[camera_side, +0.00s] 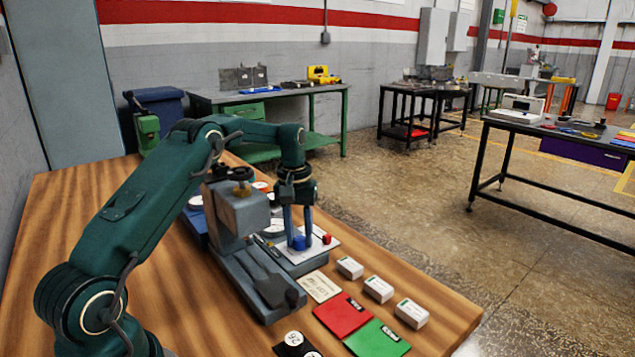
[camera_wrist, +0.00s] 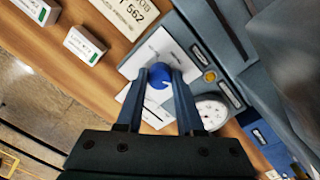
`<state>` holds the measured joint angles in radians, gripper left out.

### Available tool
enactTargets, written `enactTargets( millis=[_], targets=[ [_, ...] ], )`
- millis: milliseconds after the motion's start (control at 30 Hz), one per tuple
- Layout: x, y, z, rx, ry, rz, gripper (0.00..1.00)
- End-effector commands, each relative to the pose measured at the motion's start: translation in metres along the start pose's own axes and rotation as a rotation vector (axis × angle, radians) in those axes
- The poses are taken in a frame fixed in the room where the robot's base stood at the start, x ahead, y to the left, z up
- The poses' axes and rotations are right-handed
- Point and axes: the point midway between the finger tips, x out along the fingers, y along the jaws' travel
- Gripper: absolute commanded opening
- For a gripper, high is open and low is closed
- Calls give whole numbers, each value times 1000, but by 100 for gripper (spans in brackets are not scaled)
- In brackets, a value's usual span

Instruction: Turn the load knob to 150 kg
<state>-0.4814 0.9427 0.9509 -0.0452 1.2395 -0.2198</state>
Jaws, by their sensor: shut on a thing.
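My gripper (camera_side: 299,238) reaches down over a white panel (camera_side: 316,256) beside a grey machine (camera_side: 240,213). Its two fingers are shut on a blue knob (camera_side: 301,243). The wrist view shows the round blue knob (camera_wrist: 158,86) between the fingertips (camera_wrist: 160,75), with a white pointer mark on it. The print on the white panel (camera_wrist: 147,62) around the knob is too small to read, so I cannot tell which load value the mark is at. A small red part (camera_side: 326,239) is on the panel to the right of the knob.
Several white boxes (camera_side: 378,289) lie along the table's right side. A red folder (camera_side: 342,316), a green folder (camera_side: 377,339) and a printed card (camera_side: 320,287) lie near the front. The machine's grey base (camera_side: 262,279) is close on the left. A white dial (camera_wrist: 211,111) is close to the fingers.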

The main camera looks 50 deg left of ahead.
Motion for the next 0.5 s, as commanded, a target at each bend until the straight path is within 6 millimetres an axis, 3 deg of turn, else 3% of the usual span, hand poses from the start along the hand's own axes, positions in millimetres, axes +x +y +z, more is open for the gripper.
enactTargets(
  millis=[433,467,500],
  targets=[
    [-1,0,-1,13,4,0,0],
    [-1,0,-1,12,4,0,48],
    [-1,0,-1,12,4,0,63]
  ],
)
